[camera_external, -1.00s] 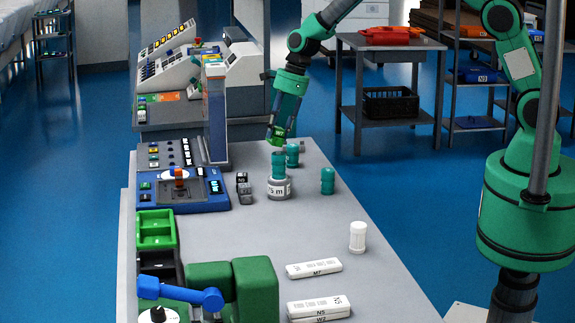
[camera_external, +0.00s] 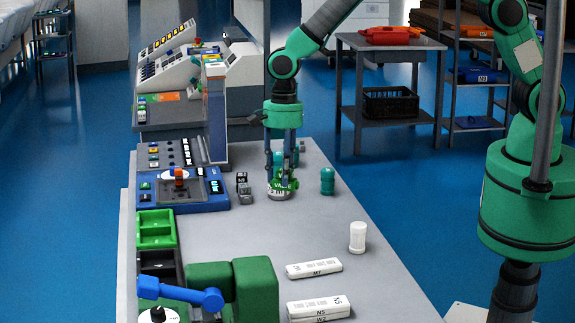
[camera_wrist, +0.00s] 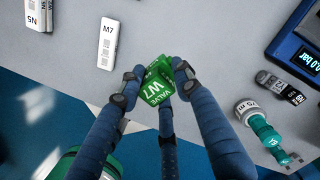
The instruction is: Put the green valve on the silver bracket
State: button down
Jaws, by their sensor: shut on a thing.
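My gripper (camera_external: 284,183) points down over the right part of the grey table. Its fingers are shut on the green valve (camera_wrist: 155,88), a block lettered "VALVE W7". The valve also shows between the fingertips in the external view (camera_external: 287,184), in front of a round silver-white piece (camera_external: 278,195) with a green cylinder. In the wrist view that round piece (camera_wrist: 245,108) lies to the right, apart from the valve. A small grey piece (camera_external: 302,146) stands farther back; I cannot tell which of these, if either, is the silver bracket.
A second green cylinder (camera_external: 327,181) and a white jar (camera_external: 358,237) stand on the right of the table. Dark labelled blocks (camera_external: 243,187) and a blue control panel (camera_external: 182,190) are on the left. White bars (camera_external: 314,268) lie nearer.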

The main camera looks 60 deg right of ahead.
jog(key=s+a+n+h+p, duration=0.1)
jog(key=s+a+n, duration=0.4)
jog(key=s+a, duration=0.45)
notch_tip(320, 180, down, 11)
jog(key=s+d, duration=0.1)
jog(key=shift+s+d+r+t, duration=0.15)
jog(key=shift+d+t, duration=0.15)
jog(key=shift+d, duration=0.05)
jog(key=w+a, duration=0.3)
jog(key=a, duration=0.1)
jog(key=w+a+f, duration=0.1)
jog(key=w+a, duration=0.2)
jog(key=w, duration=0.1)
jog(key=w+a, duration=0.4)
jog(key=shift+a+f, duration=0.2)
jog(key=shift+a, duration=0.1)
jog(key=shift+f, duration=0.15)
jog(key=shift+f, duration=1.6)
jog(key=shift+f, duration=0.15)
